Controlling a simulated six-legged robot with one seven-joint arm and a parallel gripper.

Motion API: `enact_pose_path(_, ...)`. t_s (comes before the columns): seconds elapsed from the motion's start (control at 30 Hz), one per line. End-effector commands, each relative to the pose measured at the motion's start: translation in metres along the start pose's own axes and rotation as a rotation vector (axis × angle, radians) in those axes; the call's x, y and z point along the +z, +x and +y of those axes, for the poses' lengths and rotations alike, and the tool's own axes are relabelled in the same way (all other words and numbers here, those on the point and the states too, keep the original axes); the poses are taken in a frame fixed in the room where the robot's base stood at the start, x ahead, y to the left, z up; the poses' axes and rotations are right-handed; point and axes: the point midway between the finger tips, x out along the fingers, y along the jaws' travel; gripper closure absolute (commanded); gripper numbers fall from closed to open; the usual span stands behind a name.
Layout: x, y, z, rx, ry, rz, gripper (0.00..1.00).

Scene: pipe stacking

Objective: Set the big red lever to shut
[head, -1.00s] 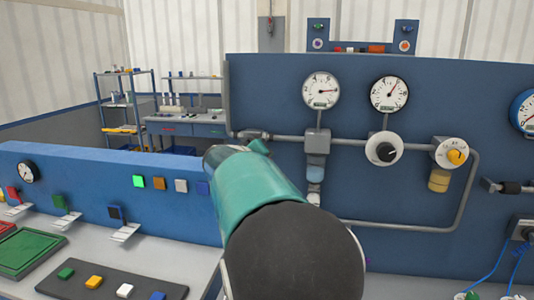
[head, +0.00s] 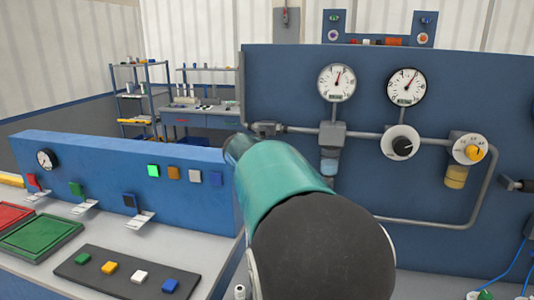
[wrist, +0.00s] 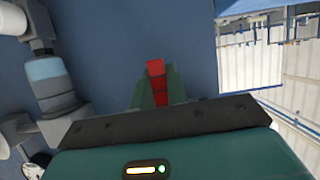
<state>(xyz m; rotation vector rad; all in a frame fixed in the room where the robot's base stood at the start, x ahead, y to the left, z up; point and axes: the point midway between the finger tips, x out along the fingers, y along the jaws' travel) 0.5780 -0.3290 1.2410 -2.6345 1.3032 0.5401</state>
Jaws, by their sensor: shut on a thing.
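The big red lever (wrist: 156,69) shows as a short red bar in the middle of the wrist view, against the blue panel. My gripper (wrist: 157,86) has its two green fingers on either side of the bar and is shut on it. Most of the lever is hidden by the fingers and the gripper body. In the head view my teal and black arm covers both the fingers and the lever. Whether the lever stands at its shut position cannot be told.
The blue pipe panel carries a left gauge (head: 337,82), a right gauge (head: 407,87), a filter (head: 331,150) and a black-and-white knob (head: 401,145). A low blue console (head: 100,165) with buttons and small levers stands at the left. Shelving (head: 138,100) is behind.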

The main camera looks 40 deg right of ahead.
Motion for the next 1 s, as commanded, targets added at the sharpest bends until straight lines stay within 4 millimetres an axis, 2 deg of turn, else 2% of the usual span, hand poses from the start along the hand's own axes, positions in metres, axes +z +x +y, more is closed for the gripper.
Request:
enact_pose_path(0.57,-0.0026,-0.001,-0.0034,-0.019,0.038,0.004,1.0)
enact_pose_path(0.6,-0.0026,-0.001,-0.0034,-0.019,0.038,0.004,0.81)
enact_pose_path(0.7,-0.0022,-0.0009,-0.0032,-0.018,0.037,0.004,0.63)
enact_pose_path(1.0,-0.0011,-0.0015,-0.0024,-0.016,0.036,0.002,0.63)
